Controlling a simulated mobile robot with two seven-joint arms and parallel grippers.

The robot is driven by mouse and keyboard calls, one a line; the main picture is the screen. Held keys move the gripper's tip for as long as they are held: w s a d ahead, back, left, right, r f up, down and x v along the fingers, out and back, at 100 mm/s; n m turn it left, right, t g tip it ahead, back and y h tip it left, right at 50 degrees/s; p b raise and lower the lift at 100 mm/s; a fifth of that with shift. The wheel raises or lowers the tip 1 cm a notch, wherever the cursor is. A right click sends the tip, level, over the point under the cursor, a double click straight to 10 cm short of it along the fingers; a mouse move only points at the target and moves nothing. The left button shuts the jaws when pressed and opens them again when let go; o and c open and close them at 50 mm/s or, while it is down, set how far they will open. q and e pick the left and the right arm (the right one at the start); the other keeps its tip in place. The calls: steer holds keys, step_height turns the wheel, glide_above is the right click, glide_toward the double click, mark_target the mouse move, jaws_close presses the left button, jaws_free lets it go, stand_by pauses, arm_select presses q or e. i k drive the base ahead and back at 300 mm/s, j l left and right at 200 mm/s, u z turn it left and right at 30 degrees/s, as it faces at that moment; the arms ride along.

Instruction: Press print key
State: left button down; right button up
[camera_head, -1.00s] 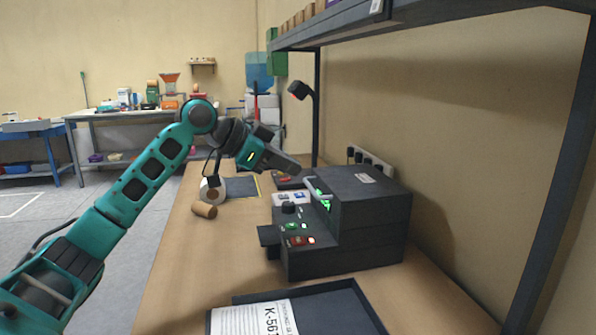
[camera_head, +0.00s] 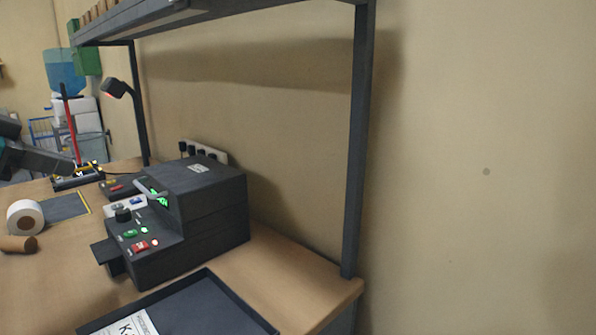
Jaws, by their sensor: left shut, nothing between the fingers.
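A dark grey label printer (camera_head: 208,205) stands on the wooden bench, left of the picture's middle. Its sloped front panel carries a green key (camera_head: 130,234), a red key (camera_head: 140,246), a black knob (camera_head: 123,214) and a small green-lit display (camera_head: 159,198). Lettering on the keys is too small to read. My left gripper (camera_head: 68,166) comes in at the left edge, shut and empty, above the bench behind the printer's panel and apart from it. Most of the left arm is out of the picture. My right gripper is not in view.
A dark tray (camera_head: 213,312) with a printed sheet (camera_head: 135,324) lies in front of the printer. A white roll (camera_head: 25,217) and a brown cardboard core (camera_head: 18,244) lie at the left. A shelf post (camera_head: 357,150) rises at the bench's right end, with a shelf overhead.

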mark_target(132, 233)
steer(key=k+j, duration=1.05)
steer(key=k, duration=0.15)
